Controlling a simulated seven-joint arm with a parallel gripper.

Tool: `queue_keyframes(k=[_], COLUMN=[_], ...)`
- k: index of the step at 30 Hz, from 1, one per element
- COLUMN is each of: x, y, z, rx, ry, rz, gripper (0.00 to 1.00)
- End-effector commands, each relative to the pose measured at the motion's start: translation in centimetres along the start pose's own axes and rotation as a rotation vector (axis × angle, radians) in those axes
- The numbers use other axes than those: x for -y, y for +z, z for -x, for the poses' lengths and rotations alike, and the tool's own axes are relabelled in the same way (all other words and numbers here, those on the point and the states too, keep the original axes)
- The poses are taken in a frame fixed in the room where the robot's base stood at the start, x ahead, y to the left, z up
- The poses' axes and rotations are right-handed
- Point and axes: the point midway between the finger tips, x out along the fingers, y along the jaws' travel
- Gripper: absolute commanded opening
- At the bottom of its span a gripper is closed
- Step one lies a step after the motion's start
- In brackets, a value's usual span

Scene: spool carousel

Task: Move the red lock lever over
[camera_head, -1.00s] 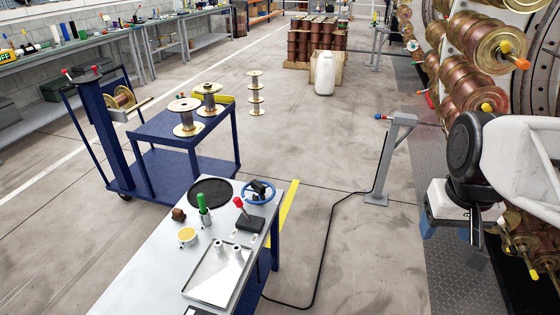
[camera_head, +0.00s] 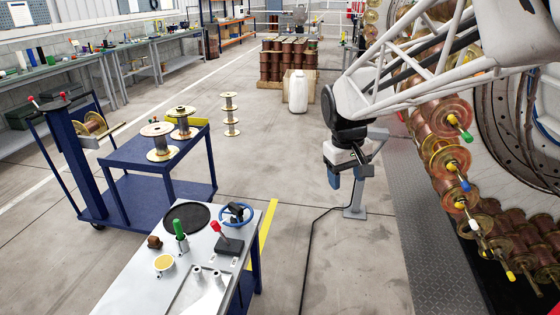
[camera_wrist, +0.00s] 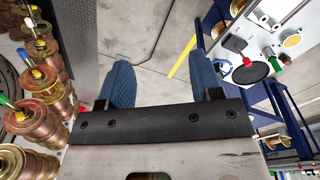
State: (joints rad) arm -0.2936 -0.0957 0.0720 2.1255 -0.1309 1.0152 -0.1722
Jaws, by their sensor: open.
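A lever with a red knob (camera_head: 215,226) stands on a black base (camera_head: 230,246) on the grey worktable. Its red knob also shows in the wrist view (camera_wrist: 236,44), at the upper right. My gripper (camera_head: 347,180) is open and empty, with blue fingers pointing down, well to the right of the table. In the wrist view both fingers (camera_wrist: 163,85) are spread over bare floor. A grey post (camera_head: 355,212) stands behind my gripper, and its top is largely hidden by my arm.
The worktable also holds a blue handwheel (camera_head: 236,212), a green-handled tool (camera_head: 179,230) and a black disc (camera_head: 188,216). A blue cart (camera_head: 160,192) with spools stands behind. Copper spools (camera_head: 447,155) crowd the right. Floor between table and post is clear except for a black cable.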

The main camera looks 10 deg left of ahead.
Motion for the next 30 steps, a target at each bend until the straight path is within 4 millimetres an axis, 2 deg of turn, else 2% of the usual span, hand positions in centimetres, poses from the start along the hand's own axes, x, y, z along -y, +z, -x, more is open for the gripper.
queue_keyframes(k=[3,17,30], x=[0.9,5.6,12.1], y=[-2.9,-13.4,-22.6], z=[-0.8,-4.5,-9.5], rx=[0.018,0.078,0.134], ry=[0.004,0.025,0.049], rz=[0.048,0.236,0.416], gripper=[0.59,0.59,0.59])
